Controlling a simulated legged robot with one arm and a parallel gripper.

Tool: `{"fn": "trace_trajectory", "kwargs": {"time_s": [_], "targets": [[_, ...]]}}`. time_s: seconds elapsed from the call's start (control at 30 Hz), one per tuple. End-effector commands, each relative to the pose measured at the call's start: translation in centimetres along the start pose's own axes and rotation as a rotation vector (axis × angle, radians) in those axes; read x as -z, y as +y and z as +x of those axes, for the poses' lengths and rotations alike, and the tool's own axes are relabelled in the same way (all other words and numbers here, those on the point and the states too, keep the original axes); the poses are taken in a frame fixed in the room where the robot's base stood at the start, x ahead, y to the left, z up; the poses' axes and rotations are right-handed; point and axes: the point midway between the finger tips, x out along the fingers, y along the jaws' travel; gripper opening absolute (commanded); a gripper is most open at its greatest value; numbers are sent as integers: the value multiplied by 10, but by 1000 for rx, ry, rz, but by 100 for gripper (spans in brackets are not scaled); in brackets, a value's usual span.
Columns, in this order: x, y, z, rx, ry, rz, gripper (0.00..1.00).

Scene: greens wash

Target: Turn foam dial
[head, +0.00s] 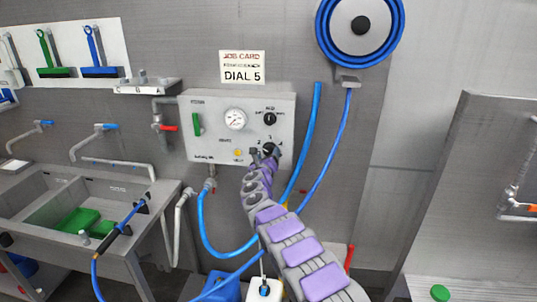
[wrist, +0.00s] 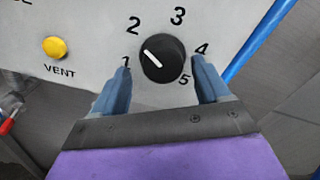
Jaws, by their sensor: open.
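The foam dial (wrist: 163,58) is a round black knob with a white pointer line, ringed by the numbers 1 to 5 on a light grey panel. Its white line slants between upper left and lower right; which number it marks is hard to tell. My gripper (wrist: 162,75) is open, with one blue finger on each side of the dial's lower part. I cannot tell whether the fingers touch it. In the head view my gripper (head: 263,151) is at the control panel (head: 212,109), in front of the dial. A job card (head: 242,67) above the panel reads "DIAL 5".
A yellow vent button (wrist: 55,47) is left of the dial. The panel also has a gauge (head: 234,119), a green handle (head: 197,124) and a second black knob (head: 270,118). Blue hoses (head: 303,150) hang on the right. A sink (head: 85,205) stands at left.

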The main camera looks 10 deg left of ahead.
Motion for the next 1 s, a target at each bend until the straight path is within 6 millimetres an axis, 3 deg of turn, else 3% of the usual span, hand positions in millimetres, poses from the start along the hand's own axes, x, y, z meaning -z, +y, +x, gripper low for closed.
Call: {"fn": "trace_trajectory", "kwargs": {"time_s": [0.3,0.73,1.0], "targets": [[0,0,17,-1,-1,1,76],[0,-2,21,3,-4,-4,76],[0,-2,21,2,-3,-4,52]]}}
